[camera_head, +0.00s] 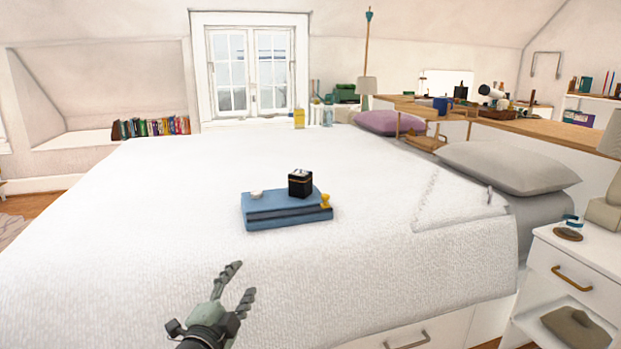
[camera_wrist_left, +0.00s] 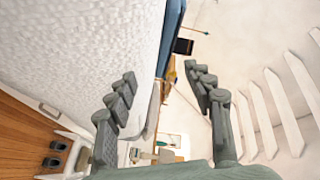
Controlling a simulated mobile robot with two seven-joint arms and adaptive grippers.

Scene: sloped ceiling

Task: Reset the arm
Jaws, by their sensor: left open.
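My left gripper (camera_head: 240,284) is open and empty. It is low in the head view, over the near part of the white bed (camera_head: 120,220), with its fingers pointing up and to the right. In the left wrist view its two fingers (camera_wrist_left: 165,100) stand apart with nothing between them. A blue stack like folded cloth or books (camera_head: 285,215) lies on the bed beyond the gripper, clear of it. On the stack are a black box (camera_head: 300,183), a small white round item (camera_head: 256,194) and a small yellow item (camera_head: 325,200). My right gripper is not in view.
A white nightstand (camera_head: 580,252) stands at the right with a small dish (camera_head: 568,234) on it. Pillows (camera_head: 510,167) lie at the bed's right end. A drawer handle (camera_head: 406,341) shows on the bed's near side. Much of the bed top is clear.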

